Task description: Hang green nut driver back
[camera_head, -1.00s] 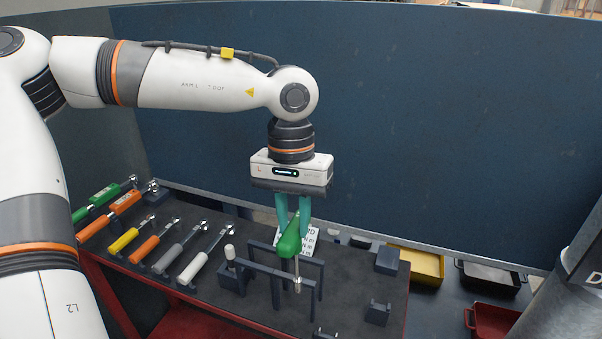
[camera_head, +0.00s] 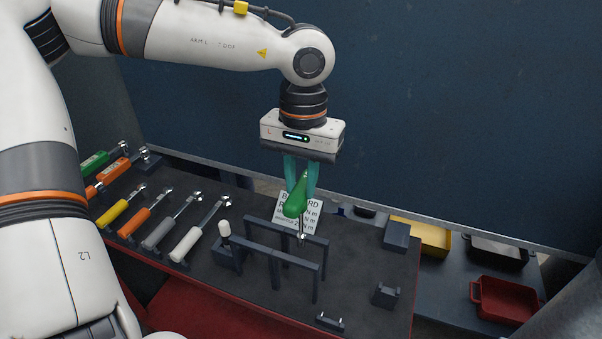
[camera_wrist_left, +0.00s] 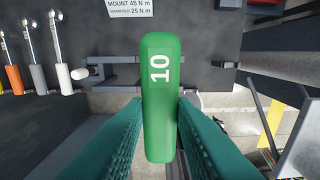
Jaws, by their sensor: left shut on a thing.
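The green nut driver (camera_head: 296,202) is in my left gripper (camera_head: 302,184), which is shut on its handle. In the head view its thin metal shank points down and its tip overlaps the far bar of a dark two-bar rack (camera_head: 262,250); I cannot tell whether they touch. In the left wrist view the green handle (camera_wrist_left: 160,95), marked 10, lies between the two teal fingers (camera_wrist_left: 157,130) and hides its own shank. The rack's bar (camera_wrist_left: 105,68) shows behind it. My right gripper is not in view.
Several torque wrenches (camera_head: 165,225) lie on the left of the dark bench. A small block (camera_head: 396,236) and holders (camera_head: 385,294) stand at right. A printed card (camera_head: 285,207) is behind the driver. Yellow (camera_head: 420,236) and red bins (camera_head: 507,300) sit beyond the bench.

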